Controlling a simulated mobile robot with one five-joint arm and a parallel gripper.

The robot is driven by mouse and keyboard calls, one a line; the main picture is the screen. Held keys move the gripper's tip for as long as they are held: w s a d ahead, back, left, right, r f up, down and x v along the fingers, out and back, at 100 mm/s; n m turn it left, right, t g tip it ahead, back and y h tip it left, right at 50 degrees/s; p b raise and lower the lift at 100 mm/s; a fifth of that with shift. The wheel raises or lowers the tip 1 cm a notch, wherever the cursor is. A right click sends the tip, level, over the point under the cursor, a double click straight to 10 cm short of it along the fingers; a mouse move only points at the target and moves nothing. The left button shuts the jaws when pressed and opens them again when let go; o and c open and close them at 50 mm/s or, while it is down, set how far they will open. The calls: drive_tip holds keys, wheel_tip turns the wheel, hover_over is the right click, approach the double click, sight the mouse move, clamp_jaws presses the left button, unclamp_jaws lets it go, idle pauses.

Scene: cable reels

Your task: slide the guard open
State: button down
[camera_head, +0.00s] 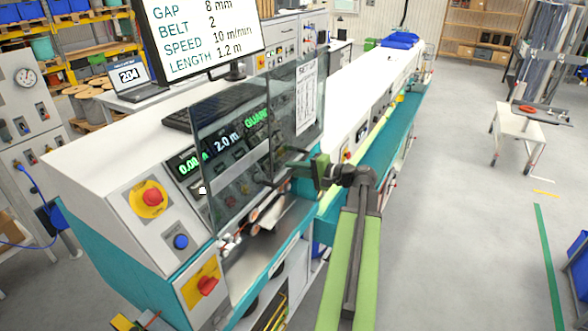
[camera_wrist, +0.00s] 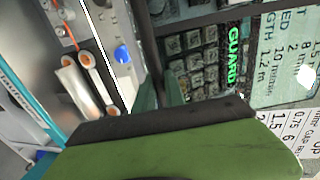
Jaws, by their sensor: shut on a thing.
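The guard (camera_head: 228,165) is a clear, dark-edged panel standing upright at the front of the white and teal machine. A second clear panel with a printed sheet stands to its right. My gripper (camera_head: 284,168) reaches in from the right and is shut at the guard's front edge. In the wrist view my gripper (camera_wrist: 165,92) is closed beside a dark upright bar of the guard (camera_wrist: 150,45). The exact grip on the handle is hidden by the jaws. Behind the guard, the control panel (camera_head: 222,143) shows green readouts, including the word GUARD.
A red emergency button (camera_head: 153,197), a blue button (camera_head: 181,242) and a red rotary switch (camera_head: 207,285) sit left of the guard. A screen (camera_head: 200,32) stands behind. Rollers (camera_wrist: 85,85) lie inside the machine. Open floor lies to the right, with a white cart (camera_head: 520,125).

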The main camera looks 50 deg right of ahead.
drive_tip(key=shift+r, duration=0.25)
drive_tip(key=c, duration=1.4)
unclamp_jaws()
drive_tip(key=p+v, duration=0.3)
drive_tip(key=v, duration=1.4)
drive_tip(key=shift+s, duration=0.25)
